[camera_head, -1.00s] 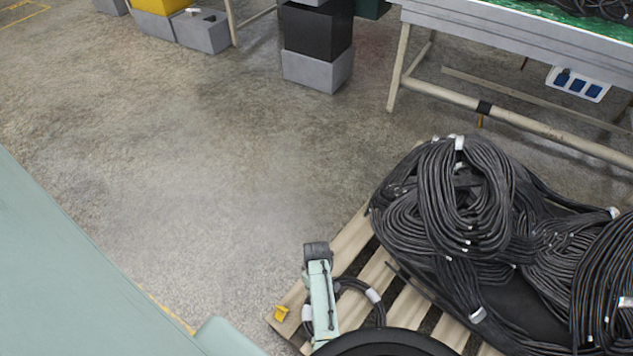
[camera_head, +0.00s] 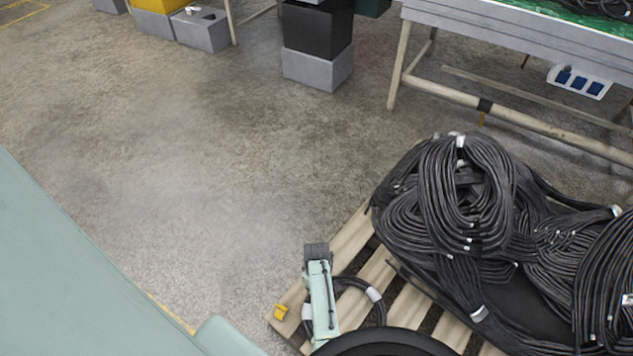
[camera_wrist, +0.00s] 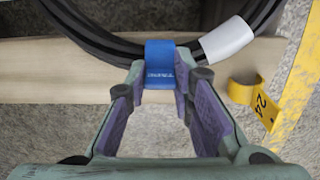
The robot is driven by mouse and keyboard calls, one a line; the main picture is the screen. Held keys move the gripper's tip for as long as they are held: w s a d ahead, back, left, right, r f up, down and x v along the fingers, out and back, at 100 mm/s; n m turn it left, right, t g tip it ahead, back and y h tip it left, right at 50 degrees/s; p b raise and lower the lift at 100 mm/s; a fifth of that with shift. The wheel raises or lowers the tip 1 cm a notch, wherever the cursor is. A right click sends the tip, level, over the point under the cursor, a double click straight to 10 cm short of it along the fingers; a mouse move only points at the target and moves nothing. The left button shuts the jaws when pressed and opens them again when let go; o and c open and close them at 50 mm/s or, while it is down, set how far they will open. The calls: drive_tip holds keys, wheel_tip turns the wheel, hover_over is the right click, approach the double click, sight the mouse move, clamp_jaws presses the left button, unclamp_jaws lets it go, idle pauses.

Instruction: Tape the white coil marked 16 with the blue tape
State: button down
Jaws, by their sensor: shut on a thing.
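In the wrist view, my gripper (camera_wrist: 162,72) is shut on a blue tape piece (camera_wrist: 160,58) lettered TAPE. The tape lies at the near edge of a black hose coil (camera_wrist: 95,38) and seems to touch it; I cannot tell whether it wraps around. A white band (camera_wrist: 227,40) sits on the coil just right of the tape. In the head view, the small black coil (camera_head: 352,284) lies on a pallet corner, partly hidden by my arm, with white bands showing. No white coil and no mark 16 show. A yellow tag (camera_wrist: 256,100) reads 24.
The wooden pallet (camera_head: 352,238) carries large black hose bundles (camera_head: 465,195) at right. The yellow tag also shows at the pallet corner (camera_head: 281,312). A metal table (camera_head: 520,45) stands behind. Concrete floor (camera_head: 200,180) is clear at left.

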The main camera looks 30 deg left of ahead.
drive_tip(key=shift+f+b, duration=0.45)
drive_tip(key=shift+f, duration=0.15)
idle(0.3)
drive_tip(key=c, duration=1.3)
unclamp_jaws()
drive_tip(key=shift+r, duration=0.1)
